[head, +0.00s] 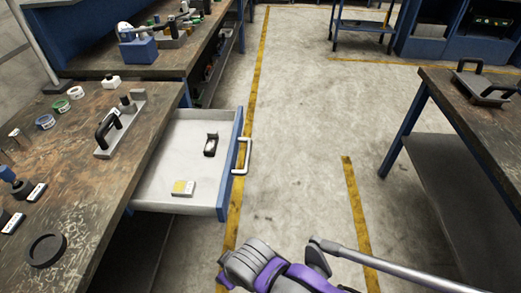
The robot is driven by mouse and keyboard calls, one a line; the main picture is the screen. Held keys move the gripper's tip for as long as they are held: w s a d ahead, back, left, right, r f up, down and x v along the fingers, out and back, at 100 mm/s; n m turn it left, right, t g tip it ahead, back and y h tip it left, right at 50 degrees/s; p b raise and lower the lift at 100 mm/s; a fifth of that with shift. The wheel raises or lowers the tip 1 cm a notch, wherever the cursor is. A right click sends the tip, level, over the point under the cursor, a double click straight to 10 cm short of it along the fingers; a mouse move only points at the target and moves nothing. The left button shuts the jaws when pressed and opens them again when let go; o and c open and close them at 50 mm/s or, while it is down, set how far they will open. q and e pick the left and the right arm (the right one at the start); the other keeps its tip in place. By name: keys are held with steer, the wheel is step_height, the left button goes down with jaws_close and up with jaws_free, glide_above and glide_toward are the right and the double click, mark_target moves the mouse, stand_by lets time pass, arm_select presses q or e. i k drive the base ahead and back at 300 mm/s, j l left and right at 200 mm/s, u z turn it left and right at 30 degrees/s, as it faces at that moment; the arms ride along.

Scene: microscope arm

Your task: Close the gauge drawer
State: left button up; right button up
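The gauge drawer (160,195) is pulled out of the left workbench (85,160) and stands open over the floor. Its blue front (231,170) faces right and carries a pale bar handle (246,156). Inside lie a small black-and-silver object (211,145), which may be a gauge, and a small white-and-yellow box (184,187). A grey and purple part of my own arm shows at the bottom centre, below and right of the drawer and apart from it. I make out no gripper fingers, and nothing touches the handle.
The bench top holds a black-handled stand (110,130), tape rolls, a black ring (46,250) and small tools. Another bench (470,110) stands at the right. The floor (300,140) between the benches is clear, with yellow lines.

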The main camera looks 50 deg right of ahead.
mark_target(178, 153)
steer(key=i+l+z, duration=0.1)
steer(key=z, duration=0.35)
steer(key=i+l+z, duration=0.1)
steer(key=z, duration=0.35)
steer(key=i+l+z, duration=0.15)
steer(key=z, duration=0.3)
steer(key=i+l, duration=0.15)
steer(key=i, duration=0.15)
steer(key=u, duration=0.1)
steer(key=k+l, duration=0.05)
